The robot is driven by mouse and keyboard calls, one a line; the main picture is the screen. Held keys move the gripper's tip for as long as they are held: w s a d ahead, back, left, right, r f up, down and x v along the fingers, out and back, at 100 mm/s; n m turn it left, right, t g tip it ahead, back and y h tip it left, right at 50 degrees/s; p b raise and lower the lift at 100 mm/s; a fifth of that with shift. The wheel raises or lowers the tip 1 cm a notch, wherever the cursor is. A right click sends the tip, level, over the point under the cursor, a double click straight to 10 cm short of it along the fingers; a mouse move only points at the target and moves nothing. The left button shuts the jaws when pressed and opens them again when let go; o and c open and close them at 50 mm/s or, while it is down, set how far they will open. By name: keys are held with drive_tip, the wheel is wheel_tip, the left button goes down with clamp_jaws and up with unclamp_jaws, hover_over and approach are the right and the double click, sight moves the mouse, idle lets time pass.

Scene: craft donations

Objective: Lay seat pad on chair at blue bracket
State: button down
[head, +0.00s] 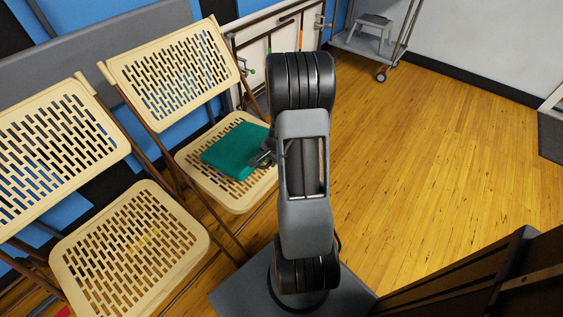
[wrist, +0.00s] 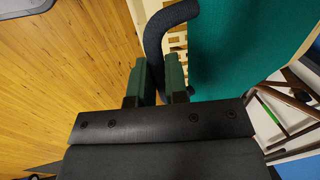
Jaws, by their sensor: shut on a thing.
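The teal seat pad (head: 235,150) is flat over the rear part of the right-hand cream folding chair's seat (head: 238,197); I cannot tell if it rests fully on it. In the wrist view the pad (wrist: 240,50) fills the upper right. My gripper (head: 264,157) is at the pad's right edge. Its green-padded fingers (wrist: 157,62) are shut on the pad's dark curved handle (wrist: 172,17), with the cream slotted seat showing below. I cannot make out a blue bracket; my arm hides part of the area beside the chair.
A second cream folding chair (head: 130,245) stands empty at the left. Behind is a white panel rack (head: 285,45) with coloured clips. A grey trolley (head: 365,45) carries a step stool. A dark piece of furniture (head: 480,285) is at lower right. The wooden floor (head: 440,150) is clear.

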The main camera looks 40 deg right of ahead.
drive_tip(key=w+f, duration=0.1)
drive_tip(key=w+f+b, duration=0.1)
drive_tip(key=w+f, duration=0.1)
drive_tip(key=shift+w+a+f, duration=0.25)
drive_tip(key=shift+a, duration=0.1)
drive_tip(key=shift+w+a+f+b, duration=0.1)
drive_tip(key=shift+w+f+b, duration=0.2)
drive_tip(key=shift+f+b, duration=0.15)
drive_tip(key=shift+w+f+b, duration=0.3)
drive_tip(key=shift+f, duration=0.25)
drive_tip(key=c, duration=1.1)
unclamp_jaws()
drive_tip(key=shift+o, duration=0.2)
drive_tip(key=p+v, duration=0.5)
drive_tip(key=v, duration=0.9)
drive_tip(key=s+a+r+n+p, duration=0.1)
drive_tip(key=a+r+n+p, duration=0.45)
drive_tip(key=r, duration=0.65)
drive_tip(key=s+a+r+n+p, duration=0.1)
drive_tip(key=a+r+n+p, duration=0.1)
drive_tip(key=a+r+p, duration=0.75)
drive_tip(key=s+a+r+n+p, duration=0.3)
drive_tip(key=s+r+n+p, duration=0.1)
drive_tip(key=r, duration=0.5)
drive_tip(key=s+a+r+n+p, duration=0.3)
drive_tip(key=s+r+n+p, duration=0.1)
drive_tip(key=r, duration=0.5)
drive_tip(key=shift+s+r+t+p, duration=0.15)
drive_tip(key=shift+s+t+p, duration=0.3)
drive_tip(key=shift+s, duration=0.2)
